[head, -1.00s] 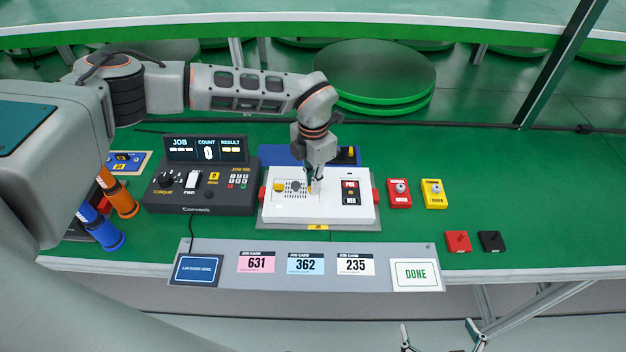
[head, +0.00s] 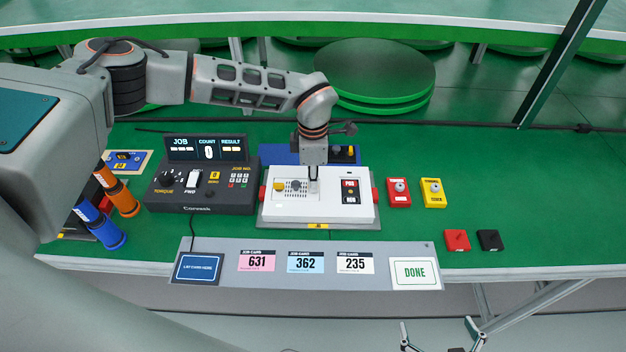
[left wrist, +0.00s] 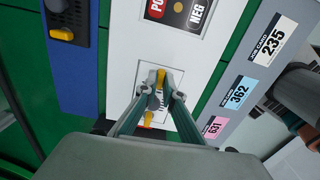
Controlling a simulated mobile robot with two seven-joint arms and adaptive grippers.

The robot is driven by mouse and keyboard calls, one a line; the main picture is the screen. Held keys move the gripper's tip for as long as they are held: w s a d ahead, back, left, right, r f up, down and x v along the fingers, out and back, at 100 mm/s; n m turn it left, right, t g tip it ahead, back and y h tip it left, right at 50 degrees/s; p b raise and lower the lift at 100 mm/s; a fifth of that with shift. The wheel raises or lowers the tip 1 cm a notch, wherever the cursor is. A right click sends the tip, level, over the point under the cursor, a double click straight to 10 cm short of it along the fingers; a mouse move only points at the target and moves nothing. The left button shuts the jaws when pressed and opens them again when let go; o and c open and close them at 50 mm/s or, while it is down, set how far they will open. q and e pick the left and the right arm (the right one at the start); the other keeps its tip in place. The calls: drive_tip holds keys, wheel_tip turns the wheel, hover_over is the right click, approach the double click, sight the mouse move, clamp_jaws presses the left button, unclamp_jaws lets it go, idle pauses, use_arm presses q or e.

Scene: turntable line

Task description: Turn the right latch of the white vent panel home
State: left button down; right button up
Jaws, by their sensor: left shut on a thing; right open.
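The white vent panel (head: 330,211), a white plate with slots and a grey knob (head: 295,185), lies on a grey base on the bench. Its left latch (head: 278,186) is yellow, left of the knob. My left gripper (head: 313,187) points down at the slots' right side and hides the right latch in the head view. In the left wrist view my left gripper (left wrist: 160,94) is shut on the yellow right latch (left wrist: 161,76); the left latch (left wrist: 148,119) shows behind the knob. My right gripper (head: 440,332) is open and empty at the bottom edge of the head view.
A black torque console (head: 200,205) stands left of the panel. Red (head: 399,201) and yellow (head: 433,201) button boxes stand right. A grey strip with job cards (head: 342,282) runs in front. The far right bench is clear.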

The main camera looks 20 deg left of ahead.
idle(0.4)
use_arm(q)
drive_tip(key=c, duration=2.4)
unclamp_jaws()
drive_tip(key=shift+c, duration=0.2)
drive_tip(key=shift+r, duration=0.2)
wheel_tip(320, 180, up, 12)
drive_tip(key=shift+f, duration=0.15)
